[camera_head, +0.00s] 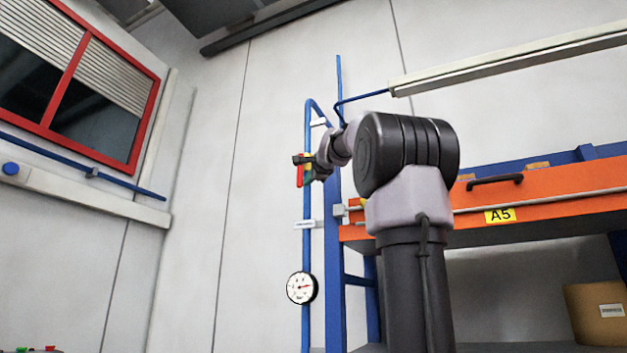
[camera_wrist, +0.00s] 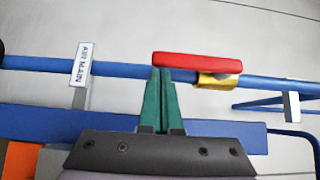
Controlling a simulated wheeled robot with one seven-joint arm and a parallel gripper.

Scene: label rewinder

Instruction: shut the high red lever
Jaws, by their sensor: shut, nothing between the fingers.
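The red lever (camera_wrist: 198,61) lies along the blue pipe (camera_wrist: 125,70) in the wrist view, with one end on a brass valve body (camera_wrist: 217,80). In the head view the red lever (camera_head: 300,176) hangs down in line with the upright blue pipe (camera_head: 307,235). My gripper (camera_wrist: 161,72) is shut, its green fingertips together at the lever's free end. I cannot tell whether they touch it. In the head view my gripper (camera_head: 308,170) is at the valve, and my wrist partly hides the valve body.
A round gauge (camera_head: 302,287) sits lower on the pipe. A white "AIR MAIN" tag (camera_wrist: 81,64) is fixed to the pipe. An orange shelf beam (camera_head: 540,195) with a blue post (camera_head: 334,260) stands just right of the pipe.

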